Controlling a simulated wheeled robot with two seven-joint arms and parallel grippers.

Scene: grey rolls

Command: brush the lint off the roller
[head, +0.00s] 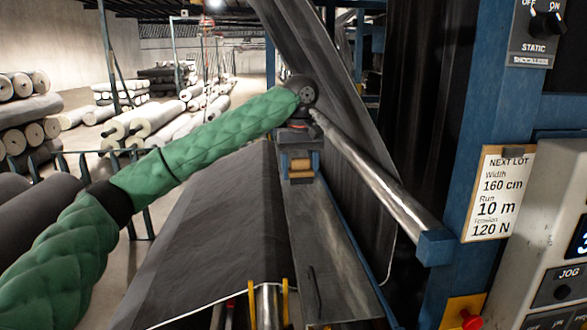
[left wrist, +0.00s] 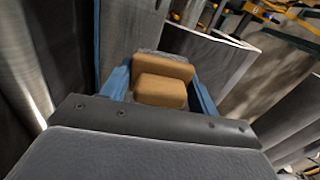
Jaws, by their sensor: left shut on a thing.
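My left gripper (head: 300,172) hangs from the green-sleeved arm, just left of the shiny metal roller (head: 378,185). Its blue fingers are shut on a brush with a tan wooden block (head: 300,164). In the left wrist view the wooden block (left wrist: 160,90) sits between the two blue fingers, with a grey fuzzy edge beyond it. The brush is over a long grey metal ledge, and I cannot tell whether it touches anything. The roller slants from near my wrist down to a blue bracket. I cannot make out lint on it. My right gripper is out of view.
Dark grey fabric (head: 215,220) slopes left of the ledge (head: 325,240), and another sheet (head: 325,50) rises behind the roller. A blue post (head: 495,110) with a lot card (head: 495,193) and a control panel (head: 545,260) stand right. Stacked rolls (head: 30,110) lie far left.

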